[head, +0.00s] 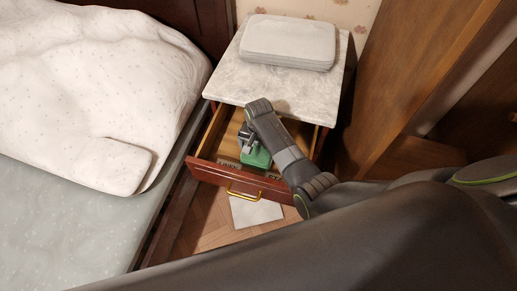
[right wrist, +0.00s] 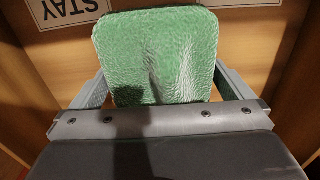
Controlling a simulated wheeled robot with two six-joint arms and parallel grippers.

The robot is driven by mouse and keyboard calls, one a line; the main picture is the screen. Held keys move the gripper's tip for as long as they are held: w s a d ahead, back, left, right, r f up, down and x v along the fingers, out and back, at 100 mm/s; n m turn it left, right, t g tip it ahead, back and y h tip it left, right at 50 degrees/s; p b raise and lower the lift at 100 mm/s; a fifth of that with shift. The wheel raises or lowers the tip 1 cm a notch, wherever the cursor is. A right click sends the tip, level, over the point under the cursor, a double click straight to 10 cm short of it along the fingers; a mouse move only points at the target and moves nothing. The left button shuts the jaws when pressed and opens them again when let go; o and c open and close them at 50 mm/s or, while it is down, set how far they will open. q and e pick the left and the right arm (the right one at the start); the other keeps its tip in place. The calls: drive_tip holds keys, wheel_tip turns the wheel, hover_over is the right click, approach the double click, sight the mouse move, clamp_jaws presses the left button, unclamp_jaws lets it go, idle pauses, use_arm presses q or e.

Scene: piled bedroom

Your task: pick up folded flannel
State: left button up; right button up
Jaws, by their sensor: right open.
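A green folded flannel (head: 258,158) lies in the open drawer of the nightstand, partly covered by my right arm in the head view. In the right wrist view the flannel (right wrist: 150,45) is a textured green pad with rounded corners. My right gripper (right wrist: 160,88) is open, with one finger on each side of the flannel's near part. Gaps show between the fingers and the cloth, and the near end of the flannel is hidden behind the gripper body. In the head view my right gripper (head: 245,140) is down inside the drawer. My left gripper is not in view.
The wooden drawer (head: 240,183) has a red-brown front with a brass handle, and its walls stand around my gripper. Lettered cards (right wrist: 72,10) lie in it. The marble nightstand top (head: 225,82) bears a folded white stack (head: 290,42). A bed stands left, a wooden cabinet right.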

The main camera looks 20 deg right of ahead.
drive_tip(key=shift+c, duration=0.3)
drive_tip(key=c, duration=0.8)
drive_tip(key=shift+r, duration=0.1)
